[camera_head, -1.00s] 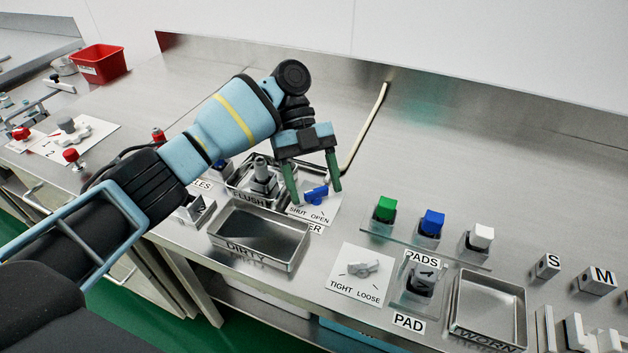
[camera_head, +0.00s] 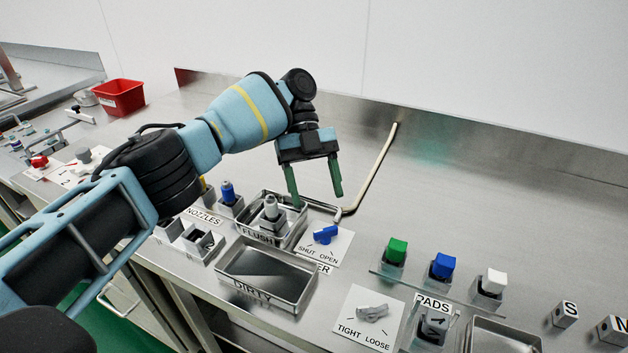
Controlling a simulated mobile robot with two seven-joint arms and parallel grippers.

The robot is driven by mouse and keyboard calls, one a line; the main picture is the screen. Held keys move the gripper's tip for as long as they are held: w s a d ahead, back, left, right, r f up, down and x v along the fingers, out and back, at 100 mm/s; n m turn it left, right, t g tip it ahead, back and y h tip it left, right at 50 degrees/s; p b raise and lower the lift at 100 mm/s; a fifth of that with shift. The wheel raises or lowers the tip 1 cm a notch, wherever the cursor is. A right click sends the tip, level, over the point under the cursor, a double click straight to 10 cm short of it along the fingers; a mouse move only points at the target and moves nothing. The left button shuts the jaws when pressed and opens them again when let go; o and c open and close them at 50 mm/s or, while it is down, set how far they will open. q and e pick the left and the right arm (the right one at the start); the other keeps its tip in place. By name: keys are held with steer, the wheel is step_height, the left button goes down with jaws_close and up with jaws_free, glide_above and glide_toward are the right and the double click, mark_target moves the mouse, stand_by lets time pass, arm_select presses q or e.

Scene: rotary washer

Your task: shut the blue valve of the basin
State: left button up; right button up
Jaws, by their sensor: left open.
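The blue valve (camera_head: 326,235) is a small blue handle on a white plate (camera_head: 318,252) marked SHUT and OPEN. The handle lies tilted on the plate, and I cannot tell exactly which mark it points to. The FLUSH basin (camera_head: 256,236) is a metal tray just left of the plate, with a grey nozzle-like part (camera_head: 271,208) standing in it. A bent pipe (camera_head: 372,170) comes down from the back wall towards the basin. My left gripper (camera_head: 318,202) is open and empty, its green fingers pointing down above and behind the valve, apart from it. My right gripper is not in view.
The DIRTY tray (camera_head: 303,300) stands in front of the basin. A TIGHT/LOOSE plate (camera_head: 358,332) lies at front right. Green (camera_head: 397,250), blue (camera_head: 443,265) and white (camera_head: 494,282) pads stand on the right. The back right counter is clear.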

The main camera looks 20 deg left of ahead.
arm_select(q)
steer(key=shift+w+a+r, duration=0.25)
steer(key=shift+a+r, duration=0.05)
steer(key=shift+r, duration=0.1)
stand_by(0.3)
